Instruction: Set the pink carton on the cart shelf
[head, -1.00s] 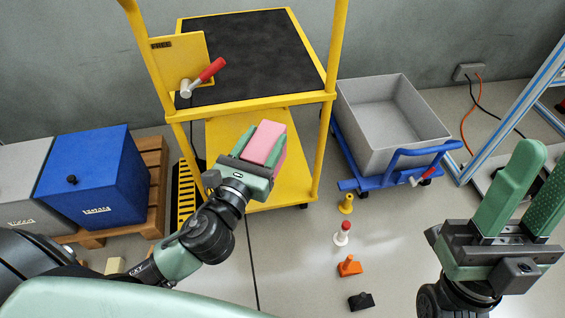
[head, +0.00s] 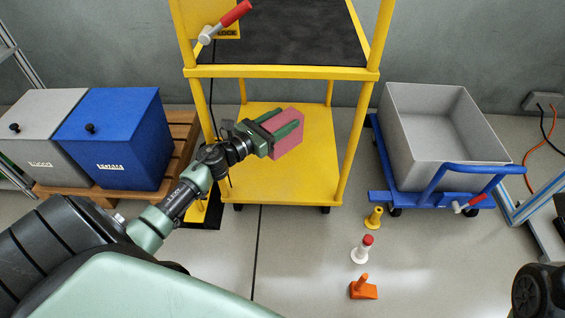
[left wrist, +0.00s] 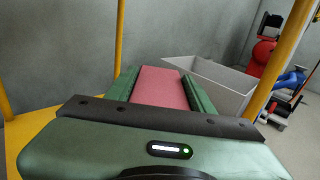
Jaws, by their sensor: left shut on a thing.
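The pink carton (head: 287,141) is in my left gripper (head: 286,129), whose green fingers are shut on its two sides. In the head view the carton shows in front of the lower yellow shelf (head: 305,185) of the cart, inside the line of its posts. I cannot tell whether it touches the shelf. The left wrist view shows the carton (left wrist: 160,88) between the two green fingers (left wrist: 160,90). The cart's upper shelf has a black mat (head: 290,35). My right gripper is out of the head view.
A grey bin on a blue trolley (head: 440,178) stands right of the cart. A blue box (head: 115,140) and a grey box (head: 38,135) stand on a pallet at left. A yellow (head: 374,218), a white-red (head: 362,250) and an orange piece (head: 363,289) stand on the floor.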

